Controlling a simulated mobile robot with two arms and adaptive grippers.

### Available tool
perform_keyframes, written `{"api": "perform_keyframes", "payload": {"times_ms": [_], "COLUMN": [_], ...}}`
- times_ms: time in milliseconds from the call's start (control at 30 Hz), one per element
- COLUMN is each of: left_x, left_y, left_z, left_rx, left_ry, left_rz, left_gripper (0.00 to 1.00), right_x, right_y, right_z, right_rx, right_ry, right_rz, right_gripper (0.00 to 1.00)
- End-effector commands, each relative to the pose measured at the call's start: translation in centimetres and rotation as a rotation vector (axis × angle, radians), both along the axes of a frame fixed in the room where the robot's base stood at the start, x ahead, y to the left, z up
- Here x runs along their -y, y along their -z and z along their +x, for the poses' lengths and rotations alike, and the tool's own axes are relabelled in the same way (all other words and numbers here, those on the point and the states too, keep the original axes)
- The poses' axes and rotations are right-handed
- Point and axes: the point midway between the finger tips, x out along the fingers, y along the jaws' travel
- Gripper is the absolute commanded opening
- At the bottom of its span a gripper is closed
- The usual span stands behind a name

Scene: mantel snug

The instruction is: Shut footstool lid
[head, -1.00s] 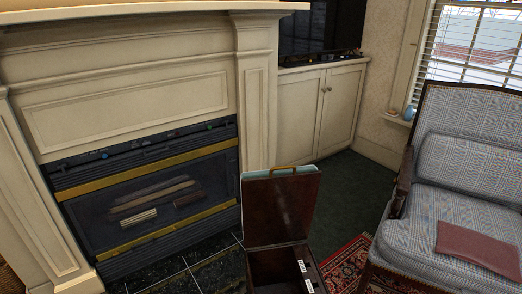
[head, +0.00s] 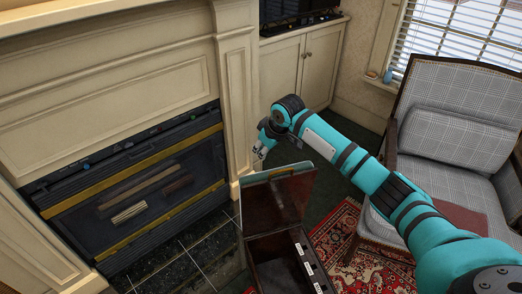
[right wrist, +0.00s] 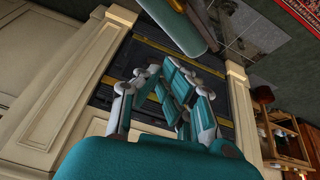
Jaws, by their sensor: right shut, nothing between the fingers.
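The footstool (head: 262,248) stands on the floor with its lid (head: 284,196) up, tilted open. The lid's dark brown inner face is toward me, and a pale blue edge shows along its top. A brass handle (head: 281,172) sits at the lid's upper edge. The box below is open, with small white labels on its inner right wall. My right gripper (head: 261,150) is shut and empty, above and behind the lid's upper left corner, apparently not touching it. It also shows in the right wrist view (right wrist: 180,82), below the lid's blue padded side (right wrist: 175,27). My left gripper is out of view.
The fireplace (head: 135,185) stands at the left. A plaid armchair (head: 455,110) stands at the right, partly behind my right arm. A patterned red rug (head: 350,260) lies right of the footstool. A cream cabinet (head: 302,65) is behind.

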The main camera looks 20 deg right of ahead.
Motion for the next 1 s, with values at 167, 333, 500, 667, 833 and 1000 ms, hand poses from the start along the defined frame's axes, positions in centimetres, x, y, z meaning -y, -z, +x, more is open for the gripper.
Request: {"api": "perform_keyframes", "payload": {"times_ms": [167,333,500,667,833,1000], "left_x": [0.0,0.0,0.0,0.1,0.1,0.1], "left_y": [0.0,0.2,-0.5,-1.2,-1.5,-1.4], "left_z": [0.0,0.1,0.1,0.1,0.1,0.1], "left_rx": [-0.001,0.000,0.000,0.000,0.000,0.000], "left_ry": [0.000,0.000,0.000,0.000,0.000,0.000], "left_rz": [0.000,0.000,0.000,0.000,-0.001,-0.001], "left_gripper": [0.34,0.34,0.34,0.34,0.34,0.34], "right_x": [-0.6,-1.0,-0.4,0.3,0.6,0.6], "right_y": [3.3,5.7,6.7,6.9,7.1,7.2], "right_z": [1.5,2.7,2.2,0.6,-0.3,-0.5], "right_rx": [-0.003,0.000,0.000,0.001,0.002,0.002], "right_ry": [0.001,0.001,-0.001,-0.001,0.000,-0.001], "right_rz": [0.002,0.003,-0.003,-0.002,0.001,0.001], "right_gripper": [0.00,0.00,0.00,0.00,0.00,0.00]}}
